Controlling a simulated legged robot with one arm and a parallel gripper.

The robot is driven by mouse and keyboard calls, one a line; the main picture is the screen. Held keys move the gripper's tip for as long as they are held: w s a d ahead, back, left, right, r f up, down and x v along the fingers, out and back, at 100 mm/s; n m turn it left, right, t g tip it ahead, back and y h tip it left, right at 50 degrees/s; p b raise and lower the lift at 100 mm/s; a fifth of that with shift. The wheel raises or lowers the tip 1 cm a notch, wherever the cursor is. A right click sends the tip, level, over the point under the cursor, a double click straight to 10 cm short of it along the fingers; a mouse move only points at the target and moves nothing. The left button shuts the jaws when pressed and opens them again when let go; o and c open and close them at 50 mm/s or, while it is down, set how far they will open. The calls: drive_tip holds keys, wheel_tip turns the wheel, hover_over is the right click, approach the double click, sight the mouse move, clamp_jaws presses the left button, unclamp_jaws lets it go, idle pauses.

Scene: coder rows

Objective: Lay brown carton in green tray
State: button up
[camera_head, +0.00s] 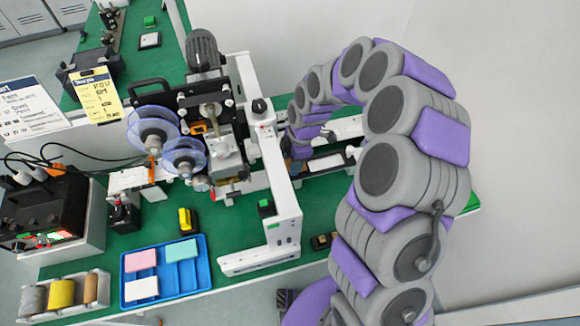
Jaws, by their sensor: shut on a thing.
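My gripper (299,152) is at the far end of my curled purple and grey arm, pointing down beside the coder machine's white frame. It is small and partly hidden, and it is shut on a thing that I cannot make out. I see no brown carton that I can pick out. I see no green tray; the tray in view is blue (206,250), at the lower left on the green bench top. It holds a pink block, a green block and a white block.
The coder machine (205,110) with its clear reels stands left of my gripper. Its white frame (275,170) rises between the gripper and the blue tray. A yellow-black item (187,220), tape rolls (62,293) and a black box (45,212) stand on the left.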

sight(288, 165)
drive_tip(key=shift+r+p, duration=0.55)
drive_tip(key=shift+r, duration=1.3)
